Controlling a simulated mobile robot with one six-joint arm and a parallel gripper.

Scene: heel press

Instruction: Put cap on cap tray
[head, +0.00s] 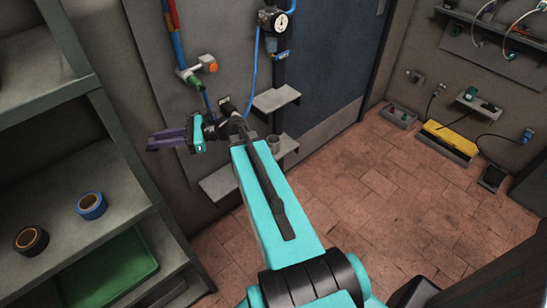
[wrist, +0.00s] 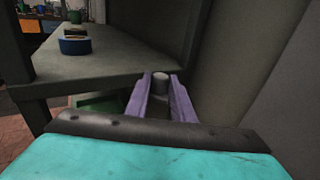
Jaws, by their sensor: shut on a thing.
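My gripper (head: 153,142) has purple fingers and is held out to the left in the head view, in front of the grey wall and right of the shelf rack. In the wrist view my gripper (wrist: 160,90) is shut on a small grey round piece, which looks like the cap (wrist: 160,79). The cap is gripped near the fingertips, and its lower part is hidden between the fingers. In the head view I cannot make out the cap. I cannot tell for sure which surface is the cap tray.
A grey rack (head: 60,190) at left holds a blue tape roll (head: 91,206) and a dark tape roll (head: 31,241). A green bin (head: 110,272) is below. Wall ledges (head: 275,99) and pipes stand behind my arm; a grey cup (head: 273,143) is there. The floor at right is mostly clear.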

